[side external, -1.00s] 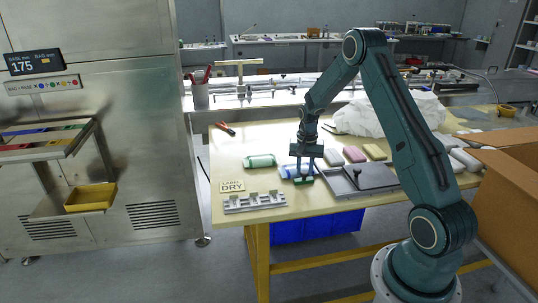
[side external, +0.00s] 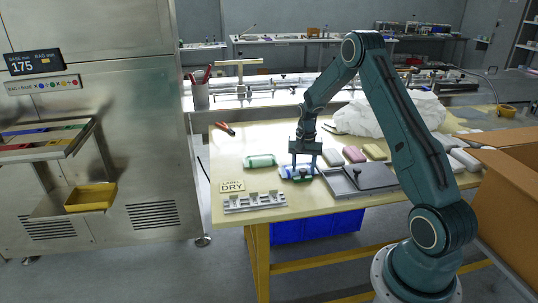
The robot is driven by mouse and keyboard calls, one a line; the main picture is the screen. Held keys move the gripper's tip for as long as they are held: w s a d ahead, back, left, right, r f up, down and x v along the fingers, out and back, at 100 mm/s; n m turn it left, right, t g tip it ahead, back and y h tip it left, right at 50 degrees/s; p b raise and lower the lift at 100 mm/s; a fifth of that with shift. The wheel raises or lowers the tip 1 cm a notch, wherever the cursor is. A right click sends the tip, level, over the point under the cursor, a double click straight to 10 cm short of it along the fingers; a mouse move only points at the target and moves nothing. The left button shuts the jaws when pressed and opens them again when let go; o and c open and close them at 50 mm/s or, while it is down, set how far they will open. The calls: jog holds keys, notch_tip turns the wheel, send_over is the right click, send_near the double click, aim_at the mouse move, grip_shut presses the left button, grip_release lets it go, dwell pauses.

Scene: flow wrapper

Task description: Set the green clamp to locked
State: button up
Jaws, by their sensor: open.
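A small dark green piece, seemingly the green clamp (side external: 301,181), lies at the front edge of a blue-and-white pack (side external: 286,171) on the yellow table. It is too small to tell whether it is locked. My gripper (side external: 303,173) points down over the pack, just behind the green piece. Its two fingers are apart, one on each side. I cannot tell whether they touch the pack, and they partly hide it.
An open cardboard box (side external: 510,200) stands far right.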

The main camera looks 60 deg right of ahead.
aim_at(303, 171)
notch_tip(303, 171, up, 14)
jog(key=shift+f, duration=0.15)
dwell(0.5)
jog(key=shift+a, duration=0.1)
jog(key=s+a+r+n+t+h, duration=0.1)
jog(key=s+a+r+n, duration=0.25)
jog(key=a+r, duration=0.45)
jog(key=s+a+r+n+t, duration=0.2)
jog(key=s+a+r+n, duration=0.3)
jog(key=a, duration=0.6)
jog(key=s+a+r+n+t+y, duration=0.1)
jog(key=s+a+n, duration=0.3)
jog(key=s+a, duration=0.7)
jog(key=s+t, duration=0.1)
jog(key=s, duration=0.2)
jog(key=shift+s+t, duration=0.3)
